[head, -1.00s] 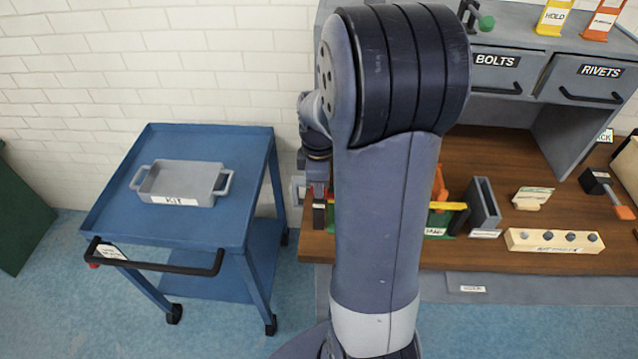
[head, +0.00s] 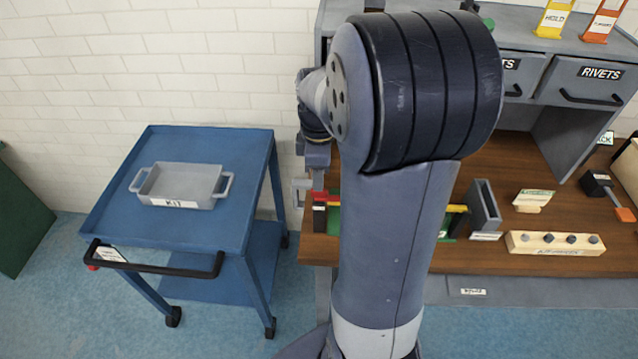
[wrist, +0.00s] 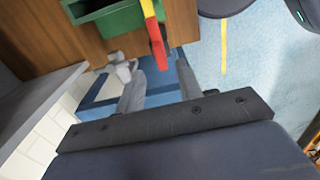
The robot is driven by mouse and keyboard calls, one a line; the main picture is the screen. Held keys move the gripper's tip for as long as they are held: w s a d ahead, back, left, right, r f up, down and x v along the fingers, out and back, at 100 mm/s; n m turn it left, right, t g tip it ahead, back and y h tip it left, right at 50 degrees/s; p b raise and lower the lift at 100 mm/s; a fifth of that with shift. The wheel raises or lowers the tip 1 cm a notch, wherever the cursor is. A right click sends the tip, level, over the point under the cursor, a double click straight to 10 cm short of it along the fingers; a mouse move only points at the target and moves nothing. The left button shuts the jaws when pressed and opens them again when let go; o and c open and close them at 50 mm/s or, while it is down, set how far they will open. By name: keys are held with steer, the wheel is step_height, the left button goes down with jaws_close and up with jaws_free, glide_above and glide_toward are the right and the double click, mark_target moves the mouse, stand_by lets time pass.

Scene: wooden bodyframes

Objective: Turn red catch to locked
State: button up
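The red catch (wrist: 156,48) shows in the wrist view as a red bar with a yellow part behind it, beside a green holder (wrist: 108,20). In the head view, a red piece (head: 328,196) shows at the bench's left end, left of my arm. A yellow bar (head: 457,208) shows on the other side. My arm hides the middle of the fixture, and the catch's set position cannot be read.
The wooden bench (head: 515,255) carries a grey upright holder (head: 486,204) and a pale block with several pegs (head: 555,242). A blue trolley (head: 110,215) with a grey kit tray (head: 180,184) stands left.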

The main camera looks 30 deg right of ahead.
mark_target(326, 195)
step_height(326, 195, up, 6)
stand_by(0.5)
step_height(326, 195, down, 11)
steer(key=shift+r, duration=0.1)
stand_by(0.4)
